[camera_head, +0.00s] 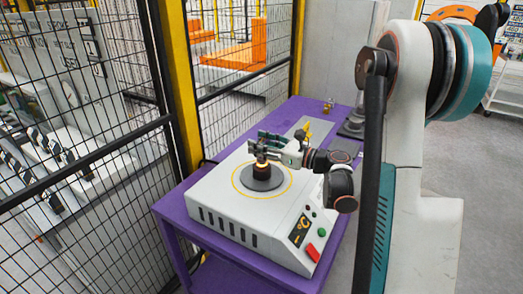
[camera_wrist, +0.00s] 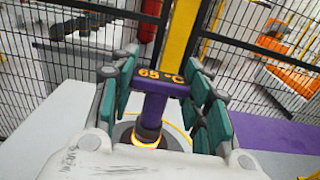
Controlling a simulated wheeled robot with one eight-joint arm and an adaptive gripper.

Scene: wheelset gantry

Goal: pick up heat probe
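The heat probe (camera_wrist: 153,106) shows in the wrist view as a dark purple upright stem with a crossbar display reading 65 °C. Its lower end is at a glowing orange ring on the heater. My gripper (camera_wrist: 163,68) has its teal-padded fingers spread on either side of the probe. Gaps show beside the stem; whether the display's ends touch the pads I cannot tell. In the head view my gripper (camera_head: 264,144) is just above a dark cylinder (camera_head: 260,171) with a glowing top, at the middle of the white heater (camera_head: 226,199). The probe is not clear there.
The heater stands on a purple table (camera_head: 172,205) and has a red switch (camera_head: 313,252) and a small display. A brass-coloured fitting (camera_head: 328,106) is at the table's far end. A black mesh fence (camera_head: 90,120) with yellow posts closes the left and back.

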